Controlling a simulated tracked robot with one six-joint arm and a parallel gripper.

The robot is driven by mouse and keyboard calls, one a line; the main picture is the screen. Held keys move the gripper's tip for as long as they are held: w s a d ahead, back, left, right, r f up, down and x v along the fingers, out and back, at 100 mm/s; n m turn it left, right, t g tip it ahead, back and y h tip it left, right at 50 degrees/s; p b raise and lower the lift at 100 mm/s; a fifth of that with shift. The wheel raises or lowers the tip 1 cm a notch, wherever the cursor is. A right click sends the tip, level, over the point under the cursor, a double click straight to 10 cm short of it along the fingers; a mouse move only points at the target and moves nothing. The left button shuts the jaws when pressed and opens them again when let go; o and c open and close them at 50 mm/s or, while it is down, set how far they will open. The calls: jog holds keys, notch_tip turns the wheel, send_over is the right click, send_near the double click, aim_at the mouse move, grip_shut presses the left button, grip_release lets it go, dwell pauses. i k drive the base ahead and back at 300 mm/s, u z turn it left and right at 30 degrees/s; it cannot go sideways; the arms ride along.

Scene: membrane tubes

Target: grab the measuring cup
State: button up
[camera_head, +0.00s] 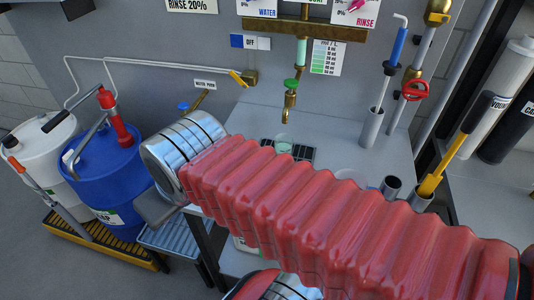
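A small clear, greenish cup (283,143), which looks like the measuring cup, stands under the brass tap at the black drain grate on the grey bench. It is small in the picture, and I cannot make out any markings or handle. My red ribbed arm crosses the foreground in front of the bench and hides much of its front. My gripper is not in view.
The brass tap (289,102) with a green handle hangs above the cup. Right of it stand a grey tube holder with a blue-handled tool (396,48) and a yellow-handled tool (431,183). A blue drum (105,170) and white drum (38,150) stand left.

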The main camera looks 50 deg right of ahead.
aim_at(284, 142)
jog(key=u, duration=0.4)
jog(key=k, duration=1.25)
jog(key=u, duration=0.65)
jog(key=i, duration=1)
jog(key=z, duration=0.05)
